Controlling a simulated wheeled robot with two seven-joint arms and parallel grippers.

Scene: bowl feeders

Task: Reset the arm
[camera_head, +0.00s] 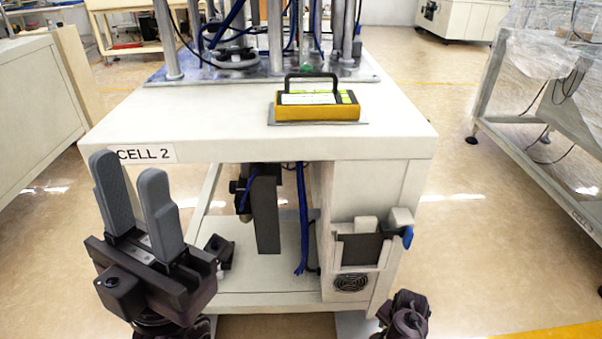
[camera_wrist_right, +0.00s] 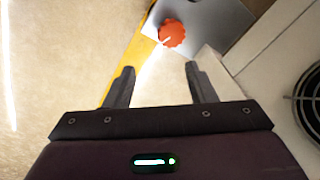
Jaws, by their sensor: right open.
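My left gripper (camera_head: 136,205) is raised at the lower left in the head view, in front of the CELL 2 table. Its two grey fingers point up and stand apart, with nothing between them. My right gripper shows only in part at the bottom right of the head view, where its fingers are not seen. In the right wrist view my right gripper (camera_wrist_right: 160,85) is open, with two dark fingers apart and nothing between them. It is over the floor, beside the cabinet with the round fan grille (camera_wrist_right: 308,95).
The CELL 2 table (camera_head: 210,122) stands ahead, bearing a yellow box with a black handle (camera_head: 318,100) and a machine on posts. A bin (camera_head: 362,249) hangs on its front. A red knob (camera_wrist_right: 171,33) sits on a grey plate.

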